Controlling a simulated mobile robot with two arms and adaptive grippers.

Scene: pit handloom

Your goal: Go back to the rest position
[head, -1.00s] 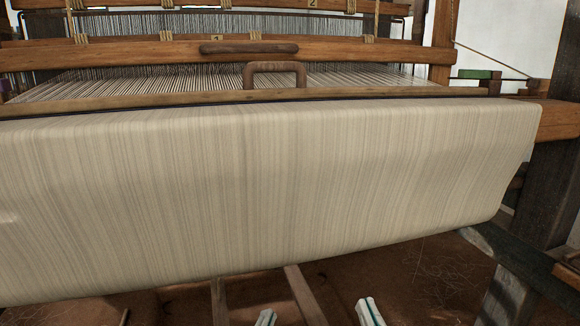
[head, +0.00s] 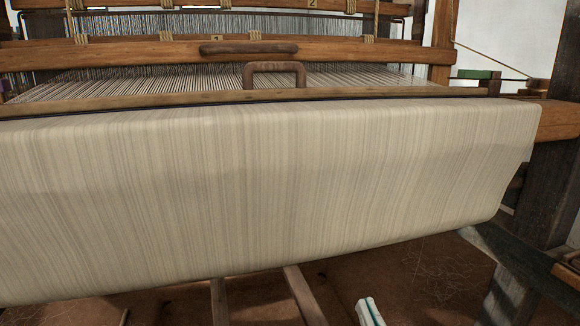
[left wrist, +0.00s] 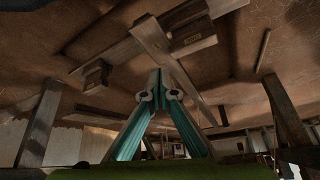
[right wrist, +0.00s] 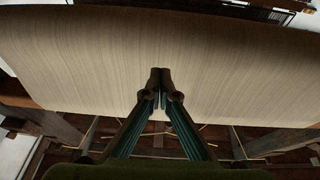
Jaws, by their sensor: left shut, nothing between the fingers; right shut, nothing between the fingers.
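My right gripper (head: 369,312) shows only at the bottom edge of the head view, below the cloth. In the right wrist view the right gripper (right wrist: 160,80) is shut with its fingertips together and nothing between them. The striped cream cloth (right wrist: 90,60) lies beyond its tips; I cannot tell the gap. My left gripper is out of the head view. In the left wrist view the left gripper (left wrist: 160,78) is shut and empty, with the brown floor and wooden bars beyond it.
The cream cloth (head: 260,190) hangs over the loom's front across most of the head view. A wooden beater bar (head: 120,54) and a brown handle (head: 275,68) are behind it. A dark post (head: 548,190) and slanted beam (head: 515,265) stand at right. Brown floor (head: 400,275) shows below.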

